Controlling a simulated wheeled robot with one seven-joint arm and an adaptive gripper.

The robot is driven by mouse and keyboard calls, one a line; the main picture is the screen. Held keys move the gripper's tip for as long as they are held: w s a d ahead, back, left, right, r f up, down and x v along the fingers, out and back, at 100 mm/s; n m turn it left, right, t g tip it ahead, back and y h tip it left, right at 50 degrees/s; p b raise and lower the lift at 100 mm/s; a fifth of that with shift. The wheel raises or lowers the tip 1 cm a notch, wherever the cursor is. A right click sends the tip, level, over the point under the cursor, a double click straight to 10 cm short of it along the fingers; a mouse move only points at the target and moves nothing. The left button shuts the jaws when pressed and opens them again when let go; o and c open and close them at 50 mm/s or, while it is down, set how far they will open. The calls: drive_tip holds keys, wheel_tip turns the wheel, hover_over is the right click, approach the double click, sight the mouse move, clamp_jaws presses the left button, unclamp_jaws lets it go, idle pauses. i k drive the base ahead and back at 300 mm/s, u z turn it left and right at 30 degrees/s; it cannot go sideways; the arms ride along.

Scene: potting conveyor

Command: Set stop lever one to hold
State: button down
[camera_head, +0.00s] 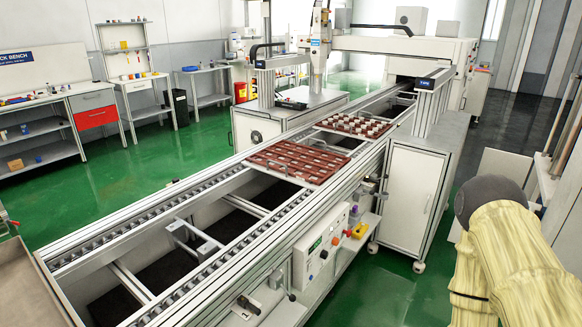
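The conveyor (68,243) runs from the near left to the back right. A small dark-handled fitting (247,304) sits low on its near side, left of the control box. It may be a stop lever, but its setting is too small to read. More small fittings (367,187) sit on the near rail by the white cabinet. I cannot tell which one is stop lever one. My arm (507,262), in a pale yellow cover with a dark joint, shows at the right. My gripper is out of view.
A red-brown tray (297,163) and a second tray with pale pots (355,126) sit on the conveyor. A control box (320,250) and a white cabinet (410,195) stand along its near side. Green floor (395,292) is open between the conveyor and my arm.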

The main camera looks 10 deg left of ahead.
sight(292, 297)
drive_tip(key=k, duration=0.5)
drive_tip(key=z, duration=1.2)
drive_tip(key=i, duration=0.8)
drive_tip(key=u, duration=1.9)
